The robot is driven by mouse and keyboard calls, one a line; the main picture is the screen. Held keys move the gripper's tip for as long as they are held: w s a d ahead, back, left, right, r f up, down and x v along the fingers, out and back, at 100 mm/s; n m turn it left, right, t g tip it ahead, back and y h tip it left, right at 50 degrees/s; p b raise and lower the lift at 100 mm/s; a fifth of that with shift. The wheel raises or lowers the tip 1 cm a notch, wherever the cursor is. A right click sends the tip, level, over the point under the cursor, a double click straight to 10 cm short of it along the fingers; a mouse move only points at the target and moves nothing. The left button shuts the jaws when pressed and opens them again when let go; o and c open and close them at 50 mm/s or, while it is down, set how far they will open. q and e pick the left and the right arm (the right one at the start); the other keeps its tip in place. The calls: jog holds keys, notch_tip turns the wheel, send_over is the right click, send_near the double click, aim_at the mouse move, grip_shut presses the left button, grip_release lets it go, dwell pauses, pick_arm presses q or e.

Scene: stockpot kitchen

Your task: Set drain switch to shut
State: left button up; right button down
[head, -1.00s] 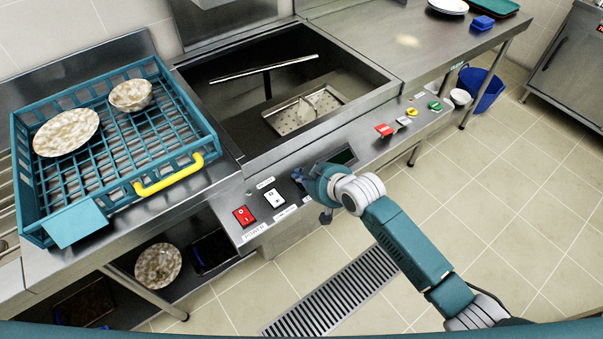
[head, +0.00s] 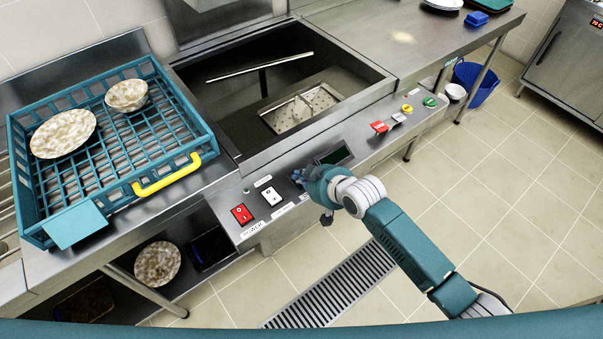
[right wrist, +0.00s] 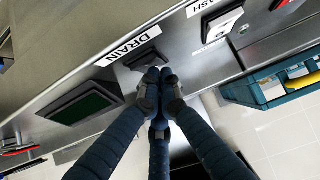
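The drain switch (right wrist: 143,60) is a dark rocker beside the DRAIN label in the right wrist view. My right gripper (right wrist: 158,82) has its fingertips together, with nothing seen between them. The tips are right at the switch's lower edge and seem to touch it, hiding part of it. In the head view my right gripper (head: 308,180) is over the front panel, between the white switch and the dark display, and largely hides the drain switch. Which way the rocker is tipped cannot be told. My left gripper is in neither view.
The white switch (head: 271,195) and red power switch (head: 242,213) are left of my gripper; the display (head: 335,154) is right. Red (head: 379,127), yellow (head: 407,108) and green (head: 429,102) controls sit further right. A blue dish rack (head: 118,180) stands left of the open basin (head: 235,115).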

jog(key=r+p, duration=0.5)
jog(key=shift+w+a, duration=0.1)
jog(key=shift+w, duration=0.2)
jog(key=shift+s+d+r+b, duration=0.15)
jog(key=shift+s+d+b, duration=0.2)
jog(key=shift+s+b, duration=0.35)
jog(key=s+d+r+b, duration=0.1)
jog(key=s+d+r, duration=0.2)
jog(key=r, duration=0.3)
jog(key=shift+s+r, duration=0.25)
jog(key=shift+s, duration=0.2)
